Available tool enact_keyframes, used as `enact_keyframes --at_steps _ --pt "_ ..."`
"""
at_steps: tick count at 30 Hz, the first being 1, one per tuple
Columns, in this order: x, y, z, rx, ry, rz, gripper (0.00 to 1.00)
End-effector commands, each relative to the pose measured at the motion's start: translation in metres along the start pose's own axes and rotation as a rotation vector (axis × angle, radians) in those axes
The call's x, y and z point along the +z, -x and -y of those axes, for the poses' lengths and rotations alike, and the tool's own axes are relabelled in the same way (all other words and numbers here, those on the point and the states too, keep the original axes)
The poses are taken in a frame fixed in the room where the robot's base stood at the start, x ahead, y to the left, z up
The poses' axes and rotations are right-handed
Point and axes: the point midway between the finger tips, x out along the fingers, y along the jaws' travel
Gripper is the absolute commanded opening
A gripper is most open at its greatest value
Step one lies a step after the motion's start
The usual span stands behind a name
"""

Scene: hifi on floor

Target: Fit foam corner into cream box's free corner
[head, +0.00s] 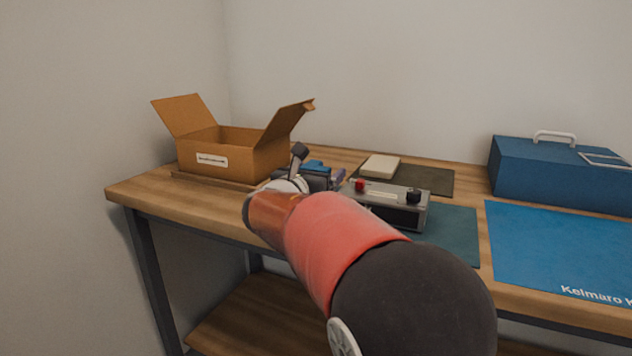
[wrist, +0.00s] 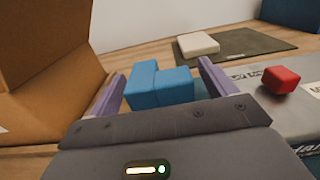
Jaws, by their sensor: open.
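A blue stepped block, seemingly the foam corner (wrist: 160,86), sits on the wooden table. It also shows in the head view (head: 313,164), partly hidden by my gripper (head: 322,180). In the wrist view my gripper (wrist: 160,72) is open, one purple finger on each side of the block; whether they touch it I cannot tell. A brown cardboard box (head: 232,161) with raised flaps and a cream label stands left of my gripper; its side fills the left of the wrist view (wrist: 48,95). Its inside corners are hidden. A low cream block or box (head: 380,166) lies on the dark mat behind.
A grey device (head: 395,216) with a red knob and a black knob stands close right of my gripper. A dark mat (head: 430,180) lies behind it. A blue toolbox (head: 550,175) and a blue mat (head: 560,245) are farther right. A wall is behind the table.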

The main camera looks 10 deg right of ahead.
Motion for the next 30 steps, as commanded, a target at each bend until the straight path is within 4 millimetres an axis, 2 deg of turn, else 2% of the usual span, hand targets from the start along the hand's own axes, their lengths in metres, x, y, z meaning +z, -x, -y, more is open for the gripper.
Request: enact_keyframes --at_steps 4,11,14,22,24,30 --pt "0.0002 -0.0151 0.0001 -0.001 0.000 0.000 0.84" --pt "0.0004 -0.0170 0.0002 0.000 -0.001 0.001 0.84" --pt "0.0003 -0.0169 0.0002 0.000 -0.001 0.001 0.73" --pt "0.0003 -0.0167 0.0002 0.000 -0.001 0.000 0.38" --pt "0.0003 -0.0167 0.0002 0.000 -0.001 0.000 0.33" --pt "0.0014 -0.0167 0.0002 0.000 -0.001 0.001 0.33"
